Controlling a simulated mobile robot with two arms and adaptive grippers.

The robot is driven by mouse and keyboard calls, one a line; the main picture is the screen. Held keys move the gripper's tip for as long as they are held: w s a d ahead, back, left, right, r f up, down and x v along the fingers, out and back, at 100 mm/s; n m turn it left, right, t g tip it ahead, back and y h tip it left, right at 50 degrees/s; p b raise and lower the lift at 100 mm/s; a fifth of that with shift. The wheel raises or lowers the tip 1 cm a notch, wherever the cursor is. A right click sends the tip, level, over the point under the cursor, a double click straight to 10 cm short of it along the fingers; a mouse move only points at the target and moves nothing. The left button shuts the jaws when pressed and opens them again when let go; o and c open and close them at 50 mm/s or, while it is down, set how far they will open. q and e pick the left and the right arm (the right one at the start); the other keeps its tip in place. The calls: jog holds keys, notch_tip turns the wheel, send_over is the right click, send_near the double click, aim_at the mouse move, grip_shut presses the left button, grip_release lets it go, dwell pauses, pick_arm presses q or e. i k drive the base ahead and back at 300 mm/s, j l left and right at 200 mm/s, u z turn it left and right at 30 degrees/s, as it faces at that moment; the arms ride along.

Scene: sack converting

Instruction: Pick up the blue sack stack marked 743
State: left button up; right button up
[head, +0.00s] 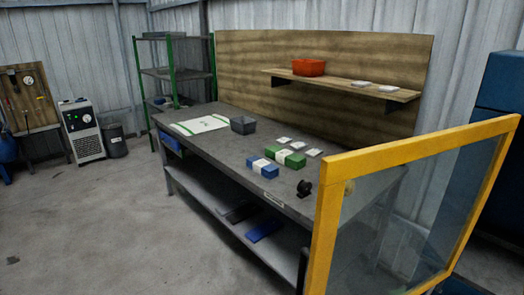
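A small blue stack (262,168) with a pale band around it lies on the grey workbench (225,150), near its front edge. A green stack (291,158), also with a pale band, lies just behind and to the right of it. Any number on either band is too small to read. Another blue item (264,229) lies on the bench's lower shelf; I cannot tell whether it is a sack stack. Neither of my grippers is in view.
A yellow-framed clear panel (327,213) stands at the bench's right end. On the bench are a dark bin (243,125), a white sheet (200,125), small pale packets (284,140) and a black object (304,188).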

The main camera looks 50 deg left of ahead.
aim_at(264, 168)
jog(key=i+j, duration=0.1)
jog(key=j, duration=0.35)
jog(key=j+u, duration=0.1)
jog(key=j, duration=0.3)
jog(key=i+j, duration=0.2)
jog(key=j, duration=0.2)
jog(key=i+j+u, duration=0.1)
jog(key=j, duration=0.35)
jog(key=i+j, duration=0.1)
jog(key=j, duration=0.3)
jog(key=i+j+u, duration=0.1)
jog(key=j, duration=0.35)
jog(key=i+j, duration=0.15)
jog(key=j, duration=0.25)
jog(key=i+j+u, duration=0.1)
jog(key=j, duration=0.3)
jog(key=j+z, duration=0.1)
jog(key=z, duration=0.35)
jog(key=j+z, duration=0.15)
jog(key=z, duration=0.25)
jog(key=j+z, duration=0.15)
jog(key=z, duration=0.3)
jog(key=j+z, duration=0.15)
jog(key=z, duration=0.25)
jog(key=i, duration=0.05)
